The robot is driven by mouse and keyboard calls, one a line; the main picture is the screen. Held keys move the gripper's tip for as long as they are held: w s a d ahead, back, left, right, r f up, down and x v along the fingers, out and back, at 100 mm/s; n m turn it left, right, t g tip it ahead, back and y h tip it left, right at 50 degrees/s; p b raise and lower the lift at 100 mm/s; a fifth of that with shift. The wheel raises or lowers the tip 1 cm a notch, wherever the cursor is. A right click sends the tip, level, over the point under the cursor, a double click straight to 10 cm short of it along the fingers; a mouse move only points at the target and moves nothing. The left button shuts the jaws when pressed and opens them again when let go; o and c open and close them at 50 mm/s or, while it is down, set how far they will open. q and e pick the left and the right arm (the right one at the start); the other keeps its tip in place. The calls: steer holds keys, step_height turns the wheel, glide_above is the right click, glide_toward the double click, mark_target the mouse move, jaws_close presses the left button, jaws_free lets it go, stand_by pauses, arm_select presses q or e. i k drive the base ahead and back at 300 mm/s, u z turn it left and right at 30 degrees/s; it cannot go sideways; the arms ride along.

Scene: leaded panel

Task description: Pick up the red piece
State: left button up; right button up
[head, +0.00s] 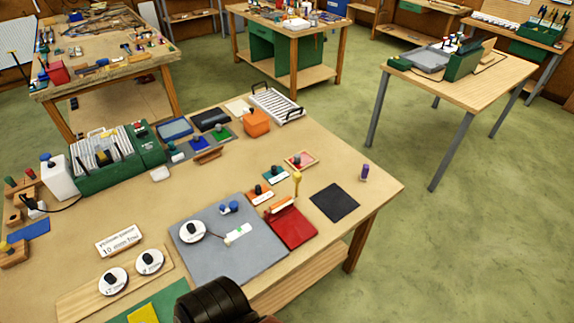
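A flat red square (291,229) lies on the table at the right edge of a grey board (205,262). An orange-and-white block (282,205) with a tan upright post is at its back edge. I cannot tell for sure which of these is the red piece. No gripper fingers show in this view. A black ribbed part, seemingly of my own arm, shows at the bottom edge, apart from both red things.
A black square (334,202) and a purple-topped peg (364,172) are on the right. An orange box (256,123), a wire rack (276,104) and a green machine (117,158) stand at the back. Bare table (180,195) shows mid-left.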

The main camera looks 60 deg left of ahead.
mark_target(299, 160)
steer(key=u, duration=1)
steer(key=i, duration=0.15)
